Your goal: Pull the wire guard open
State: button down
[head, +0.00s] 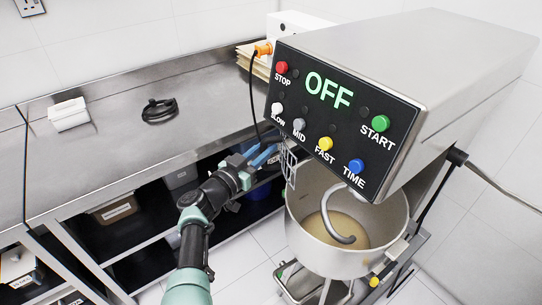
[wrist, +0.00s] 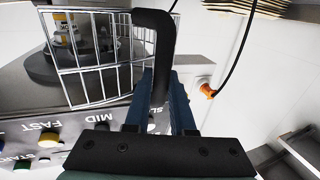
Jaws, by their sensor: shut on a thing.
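The planetary mixer (head: 440,60) stands at the right in the head view, its green display reading OFF. Its wire guard (head: 289,166) shows as a narrow strip of mesh left of the steel bowl (head: 330,260), below the control panel. The bowl's front and the hook (head: 338,230) are in plain sight. In the wrist view the guard (wrist: 95,62) is a large wire grid with a bent black handle (wrist: 155,30). My gripper (head: 273,150) is at the guard's left side; its blue fingers (wrist: 160,90) are shut on the handle. The fingertips are partly hidden behind the handle.
A steel counter (head: 110,115) runs along the left with a black cable coil (head: 160,110) and white cloths (head: 70,115). Bins stand on the shelf under it. A black cable hangs near my gripper. The coloured-button panel (head: 338,115) is close above my gripper.

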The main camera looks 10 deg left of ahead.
dwell(0.3)
jog(key=c, duration=1.1)
grip_release()
jog(key=shift+s, duration=0.1)
jog(key=shift+s+a+r+p, duration=0.1)
jog(key=shift+s+a+p, duration=0.15)
jog(key=shift+p, duration=0.15)
jog(key=p+v, duration=0.4)
jog(key=v, duration=0.8)
jog(key=shift+s+d+p, duration=0.1)
jog(key=shift+p, duration=0.25)
